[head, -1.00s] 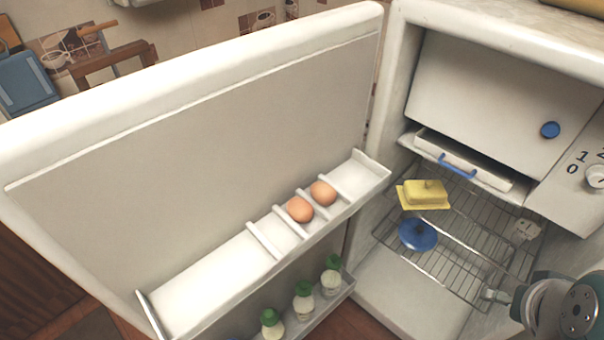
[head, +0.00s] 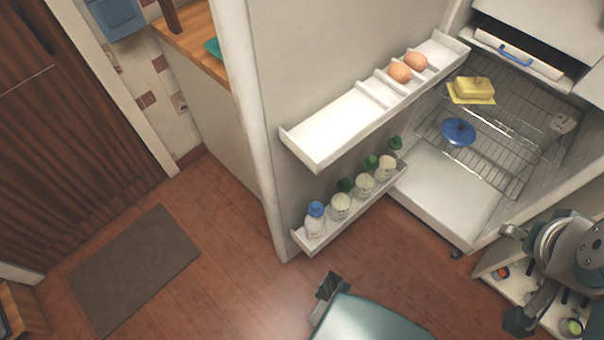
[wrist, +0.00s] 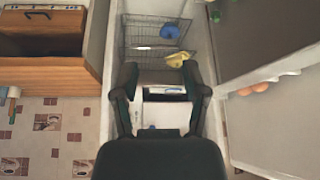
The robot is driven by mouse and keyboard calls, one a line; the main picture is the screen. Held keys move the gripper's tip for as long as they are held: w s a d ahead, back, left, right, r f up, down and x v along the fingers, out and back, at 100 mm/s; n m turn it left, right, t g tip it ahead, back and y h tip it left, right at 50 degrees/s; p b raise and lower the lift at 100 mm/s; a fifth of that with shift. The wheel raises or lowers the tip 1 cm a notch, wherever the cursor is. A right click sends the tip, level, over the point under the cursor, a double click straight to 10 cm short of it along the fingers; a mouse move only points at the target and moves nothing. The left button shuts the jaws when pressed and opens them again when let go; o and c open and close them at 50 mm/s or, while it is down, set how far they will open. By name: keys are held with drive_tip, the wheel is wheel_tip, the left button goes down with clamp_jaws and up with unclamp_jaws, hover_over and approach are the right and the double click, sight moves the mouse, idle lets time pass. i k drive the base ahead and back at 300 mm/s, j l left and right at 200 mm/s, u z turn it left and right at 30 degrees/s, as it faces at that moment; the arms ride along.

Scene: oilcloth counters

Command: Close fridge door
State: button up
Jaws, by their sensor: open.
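The fridge door (head: 345,45) stands wide open, its inner side facing the fridge (head: 450,190) at right. Its upper shelf holds two eggs (head: 407,68); its lower shelf holds several bottles (head: 350,199) with green or blue caps. In the wrist view the picture is turned over. The door (wrist: 265,40) is at right, with the eggs (wrist: 255,87) on its shelf. My gripper (wrist: 160,75) is open and empty, its two dark fingers spread in front of the fridge interior, apart from the door.
Inside the fridge are a yellow butter dish (head: 472,90) and a blue lid (head: 458,131) on a wire rack (head: 520,130). A grey mat (head: 135,270) lies on the wooden floor (head: 240,290), which is open left of the door. A counter (head: 195,40) stands behind the door.

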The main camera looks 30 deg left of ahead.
sight(315, 96)
drive_tip(key=k+j+z, duration=0.15)
drive_tip(key=j, duration=0.35)
drive_tip(key=k+j+z, duration=0.15)
drive_tip(key=k+j, duration=0.15)
drive_tip(key=j, duration=0.2)
drive_tip(key=k+j+z, duration=0.15)
drive_tip(key=j, duration=0.3)
drive_tip(key=k+j+z, duration=0.15)
drive_tip(key=k+j, duration=0.25)
drive_tip(key=j+z, duration=0.25)
drive_tip(key=j, duration=1.25)
drive_tip(key=k+z, duration=0.1)
drive_tip(key=k+l, duration=0.05)
drive_tip(key=k, duration=0.05)
